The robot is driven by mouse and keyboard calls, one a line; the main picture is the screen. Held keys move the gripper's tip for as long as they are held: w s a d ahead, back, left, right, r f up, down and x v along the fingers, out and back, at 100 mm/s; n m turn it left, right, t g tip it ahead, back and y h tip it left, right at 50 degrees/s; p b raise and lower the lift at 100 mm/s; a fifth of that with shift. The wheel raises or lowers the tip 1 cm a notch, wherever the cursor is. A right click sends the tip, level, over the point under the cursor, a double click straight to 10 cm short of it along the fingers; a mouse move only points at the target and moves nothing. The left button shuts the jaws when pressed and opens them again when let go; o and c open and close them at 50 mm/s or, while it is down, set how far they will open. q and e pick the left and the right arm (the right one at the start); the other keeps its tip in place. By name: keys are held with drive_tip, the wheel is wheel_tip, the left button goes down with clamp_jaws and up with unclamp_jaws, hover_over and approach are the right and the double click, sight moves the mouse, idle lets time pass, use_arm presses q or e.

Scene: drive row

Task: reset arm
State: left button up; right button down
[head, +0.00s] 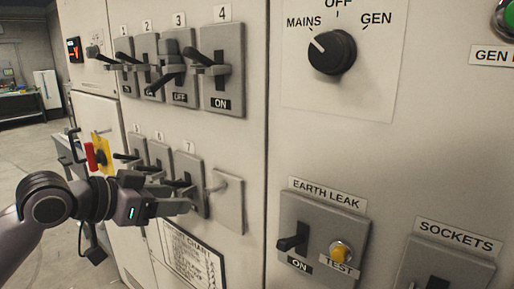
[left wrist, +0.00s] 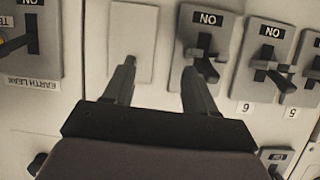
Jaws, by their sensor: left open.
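My left gripper (head: 190,206) reaches in from the left, in front of the lower switch row, with its jaws apart and nothing between them. In the left wrist view, which is upside down, its two fingers (left wrist: 158,68) stand over the gap between a blank grey plate (left wrist: 142,30) and switch 7 (left wrist: 205,55). I cannot tell whether a finger touches either one. Switch 7 also shows in the head view (head: 190,166), beside the blank plate (head: 231,205). My right gripper is not in view.
Upper switches include 3 (head: 181,85), labelled OFF, and 4 (head: 222,92), labelled ON. The selector knob (head: 332,52) points at MAINS. The EARTH LEAK switch (head: 322,225) reads ON. A red-and-yellow switch (head: 98,155) juts out at the left. Open floor (head: 35,150) lies far left.

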use_arm(q)
drive_tip(key=s+d+f+n+g+y, duration=0.1)
drive_tip(key=s+f+y, duration=0.1)
drive_tip(key=s+f, duration=0.6)
drive_tip(key=s+f+n+g+y, duration=0.15)
drive_tip(key=s+f, duration=0.25)
drive_tip(key=f, duration=0.9)
drive_tip(key=s+a+f+n+g+y, duration=0.2)
drive_tip(key=s+a+f, duration=0.25)
drive_tip(key=s, duration=0.45)
drive_tip(key=s+a+f+n+g+y, duration=0.25)
drive_tip(key=s+f, duration=0.25)
drive_tip(key=s, duration=0.4)
drive_tip(key=w+d+f+t+h+p, duration=0.1)
drive_tip(key=w+d+f+t+p, duration=0.1)
drive_tip(key=w+f+t, duration=0.3)
drive_tip(key=shift+w+d+f+m+t+h+p, duration=0.2)
drive_tip(key=shift+w+f+m+t+h+p, duration=0.3)
drive_tip(key=shift+t, duration=0.6)
drive_tip(key=shift+s, duration=0.1)
drive_tip(key=shift+c, duration=0.3)
drive_tip(key=shift+c, duration=1)
drive_tip(key=shift+a, duration=0.1)
